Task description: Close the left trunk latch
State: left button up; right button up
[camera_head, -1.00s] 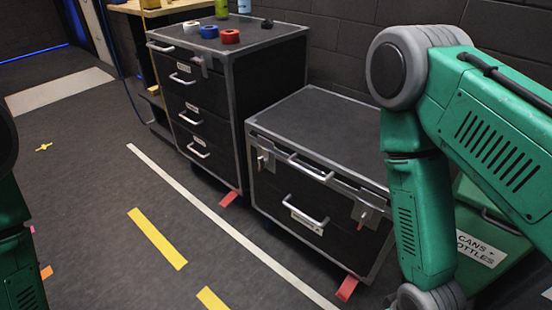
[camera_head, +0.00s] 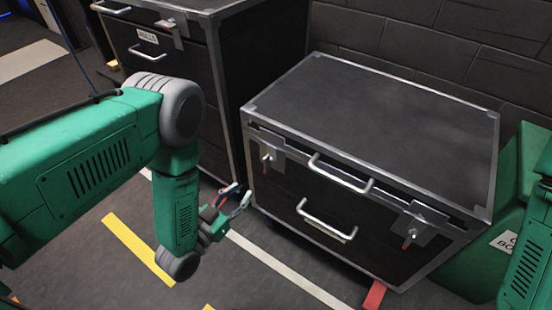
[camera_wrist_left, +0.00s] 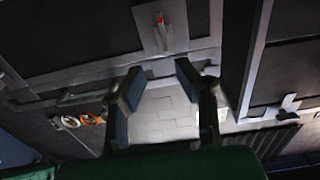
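The trunk (camera_head: 370,115) is a low black case with grey metal edges and its lid down. Its left latch (camera_head: 268,158) is a grey plate with a small red-tipped lever on the front's upper left; whether it is fastened is too small to tell. The right latch (camera_head: 411,234) has a red-tipped lever pointing down. My left gripper (camera_head: 238,199) is open and empty, left of and below the left latch, apart from it. Its spread fingers show in the left wrist view (camera_wrist_left: 160,100). My right gripper is out of view.
A taller black drawer cabinet (camera_head: 225,70) stands left of the trunk, close beside it. A green bin (camera_head: 525,165) stands at its right. Two silver handles (camera_head: 340,174) stick out from the trunk's front. The left wrist view shows a red-tipped latch (camera_wrist_left: 160,30) and tape rolls (camera_wrist_left: 90,118).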

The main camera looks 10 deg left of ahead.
aim_at(270, 161)
pick_arm(q)
jog(key=b+x, duration=0.1)
jog(key=x, duration=0.3)
jog(key=b+x, duration=0.2)
jog(key=x, duration=0.2)
jog(key=b+x, duration=0.1)
jog(key=x, duration=0.3)
jog(key=shift+w+a+f+b, duration=0.15)
jog(key=shift+a+b, duration=0.1)
jog(key=shift+b, duration=0.1)
jog(key=shift+w+d, duration=0.3)
jog(key=shift+d, duration=0.1)
jog(key=shift+a, duration=0.4)
jog(key=shift+c, duration=0.8)
jog(key=shift+a, duration=0.1)
grip_shut()
